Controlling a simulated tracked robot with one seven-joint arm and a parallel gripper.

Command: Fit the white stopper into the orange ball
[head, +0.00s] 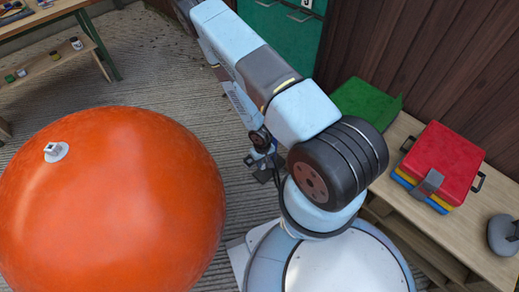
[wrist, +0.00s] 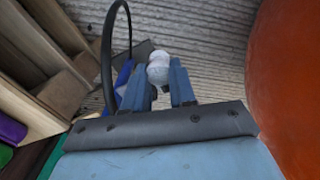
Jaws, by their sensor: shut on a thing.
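The big orange ball (head: 120,215) fills the lower left of the head view. A white fitting (head: 56,151) with a small raised part sits on its upper left side. The ball also shows along the right edge of the wrist view (wrist: 290,80). My gripper (wrist: 160,82) is shut on the small white stopper (wrist: 158,67), which sits between the blue fingertips. The gripper is apart from the ball. In the head view my gripper (head: 265,165) hangs low, right of the ball, and the stopper cannot be made out there.
A wooden bench (head: 465,240) on the right bears a red case (head: 445,160) on other coloured cases and a green case (head: 365,100). A green cabinet (head: 280,30) stands behind. A shelf table (head: 50,68) is at the upper left. Bare ribbed floor (head: 150,65) lies behind the ball.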

